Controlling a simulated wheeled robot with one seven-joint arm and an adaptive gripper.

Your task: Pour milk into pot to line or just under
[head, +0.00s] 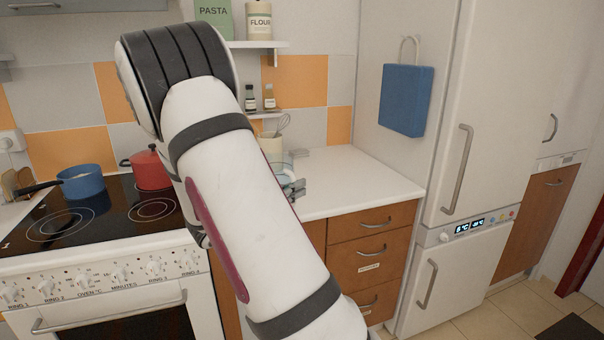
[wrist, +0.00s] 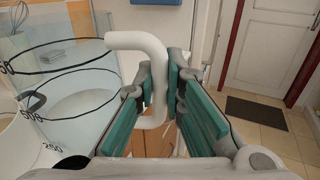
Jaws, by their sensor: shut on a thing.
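A clear measuring jug (wrist: 75,75) with dark marked lines fills the left of the wrist view, and its white handle (wrist: 137,41) stands between my fingers. My gripper (wrist: 163,78) is shut on this handle. In the head view the jug (head: 275,161) shows only partly behind my arm, over or on the white worktop. White shows low in the jug, but I cannot tell milk from worktop there. A blue pot (head: 83,187) with a dark handle sits on the hob at the left, with something pale inside. My gripper is to its right, well apart from it.
A red pot (head: 152,172) stands on the hob (head: 105,222) between the blue pot and my arm. A whisk (head: 283,122) stands behind the jug, and small bottles (head: 269,98) sit on a shelf. The worktop (head: 355,180) is clear at right, beside the fridge (head: 490,120).

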